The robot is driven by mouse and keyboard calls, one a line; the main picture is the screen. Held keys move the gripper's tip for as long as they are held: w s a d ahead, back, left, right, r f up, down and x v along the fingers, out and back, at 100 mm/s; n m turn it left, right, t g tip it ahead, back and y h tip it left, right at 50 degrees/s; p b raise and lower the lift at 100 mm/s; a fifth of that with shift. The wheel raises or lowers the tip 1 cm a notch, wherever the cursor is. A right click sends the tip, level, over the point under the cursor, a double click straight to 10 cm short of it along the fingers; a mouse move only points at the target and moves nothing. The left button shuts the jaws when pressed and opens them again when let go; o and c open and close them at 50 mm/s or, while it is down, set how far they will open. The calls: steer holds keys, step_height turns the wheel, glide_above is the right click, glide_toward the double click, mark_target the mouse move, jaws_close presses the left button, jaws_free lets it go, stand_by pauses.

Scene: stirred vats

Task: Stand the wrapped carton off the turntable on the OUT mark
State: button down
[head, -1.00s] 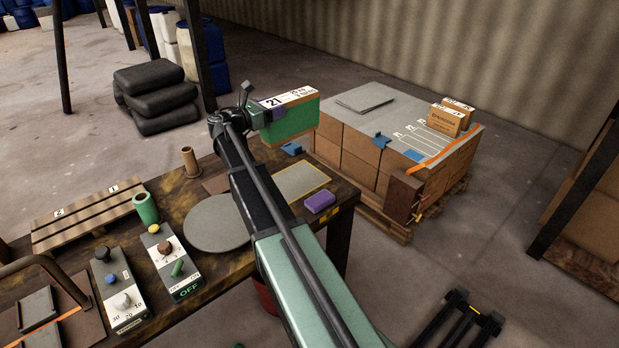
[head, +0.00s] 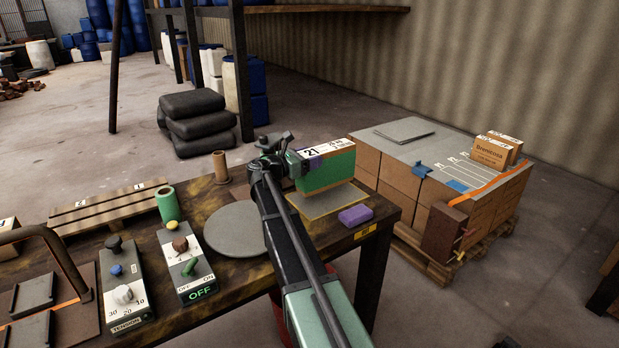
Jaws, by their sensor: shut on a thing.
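The wrapped carton (head: 328,172) is a green-sided box with a white label reading 21 on its top and a purple patch near my gripper. My gripper (head: 296,163) is shut on its left end. The carton looks upright, over the back part of the OUT mark (head: 335,208), a grey rectangle with a yellow outline. I cannot tell whether its base touches the mark. The turntable (head: 236,230), a plain grey disc left of my arm, is empty where it shows; my arm hides its right edge.
A purple block (head: 355,215) lies at the mark's right front. Control boxes (head: 187,265), a green roll (head: 168,204) and a brown tube (head: 220,167) stand to the left on the bench. A loaded pallet (head: 430,190) stands beyond the bench's right end.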

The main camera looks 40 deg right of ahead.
step_height(320, 180, down, 4)
steer(key=b, duration=0.3)
steer(key=shift+f, duration=0.1)
steer(key=shift+r, duration=0.25)
steer(key=shift+f, duration=0.15)
steer(key=shift+c, duration=1)
jaws_free()
steer(key=shift+a+r, duration=0.1)
steer(key=shift+r, duration=0.1)
steer(key=a, duration=1.1)
steer(key=shift+w+a, duration=0.15)
steer(key=shift+a, duration=0.25)
